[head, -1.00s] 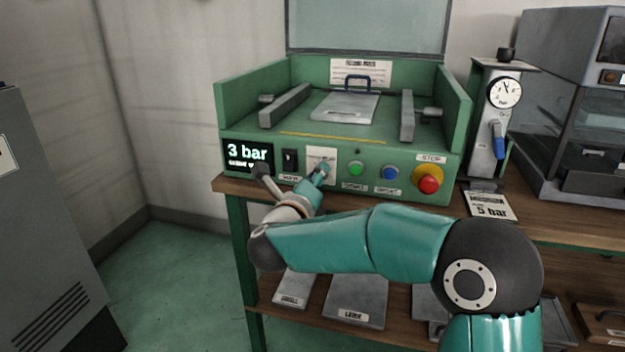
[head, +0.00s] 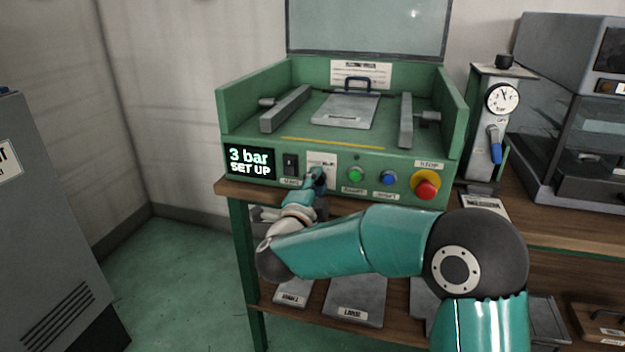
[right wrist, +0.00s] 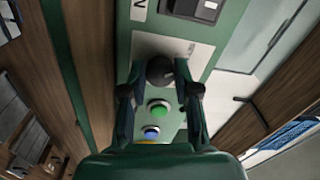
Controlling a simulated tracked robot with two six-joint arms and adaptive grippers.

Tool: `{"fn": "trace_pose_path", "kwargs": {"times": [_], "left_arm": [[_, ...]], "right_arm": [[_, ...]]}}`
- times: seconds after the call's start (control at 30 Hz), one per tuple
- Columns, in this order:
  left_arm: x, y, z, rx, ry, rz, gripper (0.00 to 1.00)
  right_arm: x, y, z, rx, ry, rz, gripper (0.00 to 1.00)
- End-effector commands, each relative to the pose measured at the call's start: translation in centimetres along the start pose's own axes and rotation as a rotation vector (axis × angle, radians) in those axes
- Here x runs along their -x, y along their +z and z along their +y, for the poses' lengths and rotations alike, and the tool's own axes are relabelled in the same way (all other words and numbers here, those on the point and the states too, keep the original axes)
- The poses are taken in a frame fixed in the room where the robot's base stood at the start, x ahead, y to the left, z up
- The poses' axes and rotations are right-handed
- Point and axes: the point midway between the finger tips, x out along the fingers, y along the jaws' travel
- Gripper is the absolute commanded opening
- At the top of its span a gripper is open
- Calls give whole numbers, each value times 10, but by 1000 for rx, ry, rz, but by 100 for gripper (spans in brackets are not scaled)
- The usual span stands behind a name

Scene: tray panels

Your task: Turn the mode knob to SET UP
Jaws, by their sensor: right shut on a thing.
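The mode knob (right wrist: 160,70) is a dark round knob on a white plate (head: 322,163) on the front of the green machine (head: 400,165). In the head view my right gripper (head: 316,178) is at the plate and hides the knob. In the right wrist view my right gripper (right wrist: 159,88) has its two fingers on either side of the knob, shut on it. The display (head: 249,162) left of the plate reads "3 bar" and "SET UP". My left gripper is not in view.
A black switch (head: 290,164) sits left of the plate. A green button (head: 356,174), a blue button (head: 388,178) and a red stop button (head: 426,188) sit to its right. A gauge unit (head: 497,125) with a blue-handled lever stands further right.

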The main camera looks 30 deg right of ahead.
Motion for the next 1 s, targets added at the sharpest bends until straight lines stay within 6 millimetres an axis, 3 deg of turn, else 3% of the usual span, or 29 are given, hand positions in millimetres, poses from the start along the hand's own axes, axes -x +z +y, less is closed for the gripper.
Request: {"fn": "trace_pose_path", "kwargs": {"times": [0.4,0.93,0.97,1.0], "left_arm": [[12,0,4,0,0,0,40],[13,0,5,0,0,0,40],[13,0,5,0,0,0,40],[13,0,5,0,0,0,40]], "right_arm": [[-2,-3,-1,208,-4,-1,0],[-2,-3,0,236,-4,-1,0],[-2,-3,0,236,-4,-1,32],[-2,-3,0,236,-4,-1,39]]}}
